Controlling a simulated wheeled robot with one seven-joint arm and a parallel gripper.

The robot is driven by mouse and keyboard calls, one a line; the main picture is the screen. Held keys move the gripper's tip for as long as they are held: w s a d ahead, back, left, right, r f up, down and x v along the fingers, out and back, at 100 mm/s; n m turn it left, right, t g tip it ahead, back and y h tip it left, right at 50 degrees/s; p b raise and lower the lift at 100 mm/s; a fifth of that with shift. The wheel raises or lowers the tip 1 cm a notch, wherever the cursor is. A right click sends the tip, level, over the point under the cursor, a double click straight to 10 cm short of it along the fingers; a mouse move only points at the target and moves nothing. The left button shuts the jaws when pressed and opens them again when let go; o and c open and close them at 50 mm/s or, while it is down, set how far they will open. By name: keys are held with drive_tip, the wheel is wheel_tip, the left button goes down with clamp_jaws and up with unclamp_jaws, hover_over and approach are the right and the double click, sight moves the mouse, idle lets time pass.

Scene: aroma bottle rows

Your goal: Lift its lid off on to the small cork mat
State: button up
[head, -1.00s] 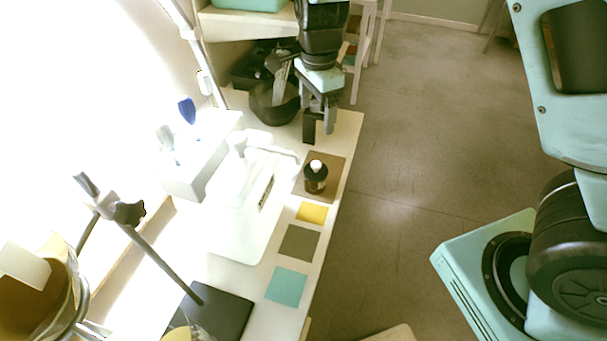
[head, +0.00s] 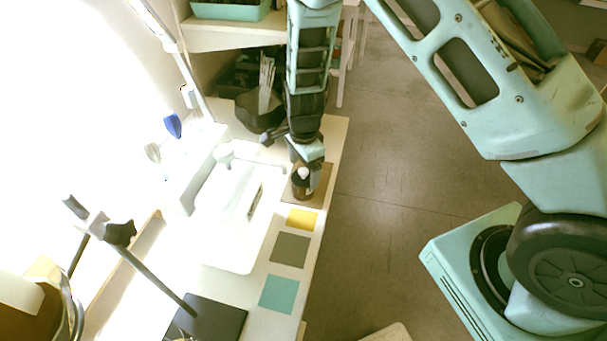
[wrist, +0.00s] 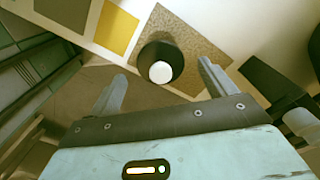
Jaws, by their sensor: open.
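A dark brown bottle (head: 298,190) with a white lid (head: 303,173) stands on a speckled tan, cork-like mat (head: 322,181). The wrist view shows the dark bottle (wrist: 154,49) and its white lid (wrist: 161,72) from above. My gripper (head: 308,184) is right at the bottle in the head view and partly covers it. In the wrist view my gripper (wrist: 162,72) is open and empty, with one finger on each side of the lid's line and a gap to both. Whether the fingertips are level with the lid is hard to tell.
Yellow (head: 302,219), olive-grey (head: 290,249) and teal (head: 279,294) squares lie in a row along the table's edge. A dark pot (head: 258,112) is behind. A grey rod stand (head: 150,262) is at the front left.

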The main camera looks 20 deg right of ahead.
drive_tip(key=shift+f, duration=0.85)
drive_tip(key=c, duration=1)
